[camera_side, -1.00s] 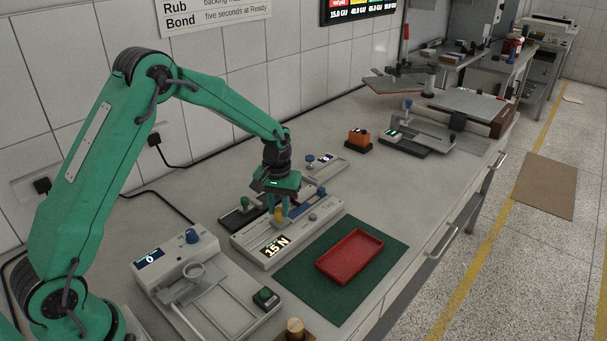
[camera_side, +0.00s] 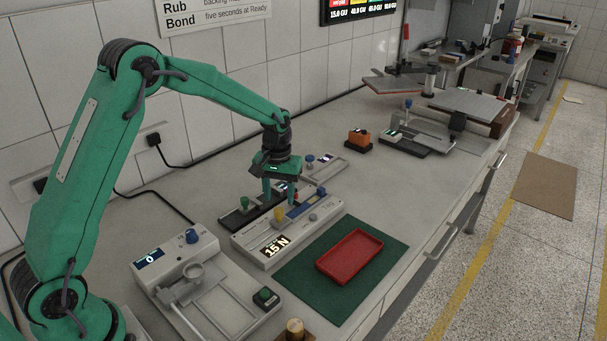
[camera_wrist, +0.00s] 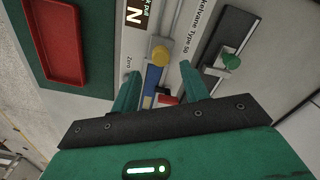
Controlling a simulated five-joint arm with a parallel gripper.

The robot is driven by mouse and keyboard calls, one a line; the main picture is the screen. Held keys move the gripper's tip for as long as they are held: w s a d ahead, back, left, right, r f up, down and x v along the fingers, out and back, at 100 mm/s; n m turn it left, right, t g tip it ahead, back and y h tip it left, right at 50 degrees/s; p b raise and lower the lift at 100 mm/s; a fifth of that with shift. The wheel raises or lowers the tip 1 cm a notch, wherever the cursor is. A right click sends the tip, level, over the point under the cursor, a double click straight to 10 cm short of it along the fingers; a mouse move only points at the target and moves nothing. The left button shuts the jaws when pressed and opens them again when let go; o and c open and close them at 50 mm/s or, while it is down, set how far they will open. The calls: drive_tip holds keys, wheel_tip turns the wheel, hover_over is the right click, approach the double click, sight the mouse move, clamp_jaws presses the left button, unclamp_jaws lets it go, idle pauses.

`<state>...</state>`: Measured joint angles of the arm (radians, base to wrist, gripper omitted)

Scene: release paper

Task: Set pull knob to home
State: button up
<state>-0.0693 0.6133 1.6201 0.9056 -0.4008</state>
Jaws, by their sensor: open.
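The grey force unit (camera_side: 262,243) has a lit "15 N" display. I cannot tell which knob the task names.
A green knob (camera_side: 244,203) on a dark track unit stands just behind. A red tray (camera_side: 350,256) lies on a green mat (camera_side: 310,290) in front. A scale-like unit (camera_side: 215,290) stands at the near left.

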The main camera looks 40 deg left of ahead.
sight(279, 210)
drive_tip(key=shift+r, duration=1.9)
drive_tip(key=shift+s+r, duration=0.2)
drive_tip(key=shift+r, duration=0.2)
drive_tip(key=s+d+r+m+t, duration=0.2)
drive_tip(key=s+r+m+t, duration=0.1)
drive_tip(key=s+r, duration=1)
drive_tip(key=s+d+m+t, duration=0.1)
drive_tip(key=s+m+t, duration=0.1)
drive_tip(key=s, duration=1.2)
drive_tip(key=shift+s+d+r+t, duration=0.25)
drive_tip(key=shift+s+r+t, duration=0.1)
drive_tip(key=shift+r, duration=0.1)
